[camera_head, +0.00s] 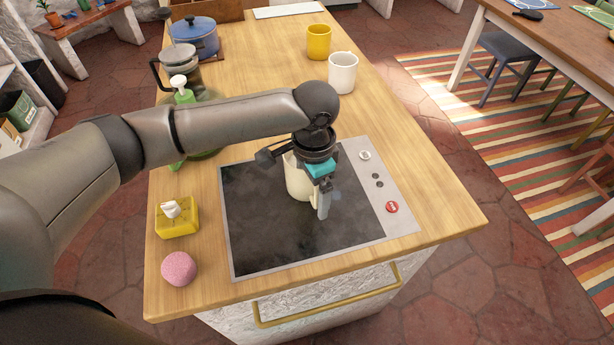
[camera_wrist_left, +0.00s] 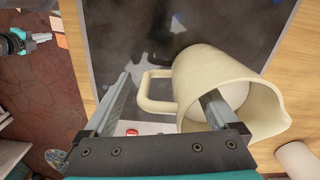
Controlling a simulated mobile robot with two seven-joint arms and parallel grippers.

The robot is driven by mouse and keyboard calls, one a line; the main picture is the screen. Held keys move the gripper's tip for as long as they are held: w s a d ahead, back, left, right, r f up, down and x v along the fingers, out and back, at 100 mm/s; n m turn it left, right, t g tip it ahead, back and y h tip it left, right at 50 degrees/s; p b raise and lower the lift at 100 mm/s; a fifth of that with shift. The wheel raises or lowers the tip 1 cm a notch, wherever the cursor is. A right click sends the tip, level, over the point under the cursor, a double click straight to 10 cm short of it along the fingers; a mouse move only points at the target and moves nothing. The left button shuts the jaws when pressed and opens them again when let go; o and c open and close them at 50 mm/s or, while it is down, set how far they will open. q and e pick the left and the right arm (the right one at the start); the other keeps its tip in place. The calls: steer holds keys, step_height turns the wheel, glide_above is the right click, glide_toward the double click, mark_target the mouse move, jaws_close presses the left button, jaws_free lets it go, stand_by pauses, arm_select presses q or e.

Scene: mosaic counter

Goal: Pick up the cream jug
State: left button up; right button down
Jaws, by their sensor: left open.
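The cream jug (camera_head: 295,180) stands on the dark cooktop (camera_head: 260,225), partly hidden behind my left gripper (camera_head: 319,196) in the head view. In the left wrist view the jug (camera_wrist_left: 195,72) shows its handle (camera_wrist_left: 150,92) towards the left and its open mouth at the lower right. My left gripper (camera_wrist_left: 168,86) is open, with the jug's handle in view between its fingers. One finger overlaps the jug's mouth; contact cannot be told. My right gripper (camera_wrist_left: 38,38) shows small at the upper left of the left wrist view, its jaws unclear.
A white mug (camera_head: 342,72) and a yellow mug (camera_head: 319,42) stand farther back on the wooden counter. A blue pot (camera_head: 195,40) is at the back left. The counter's right side is clear.

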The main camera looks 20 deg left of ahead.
arm_select(q)
steer(key=shift+f, duration=0.55)
jaws_close()
stand_by(0.4)
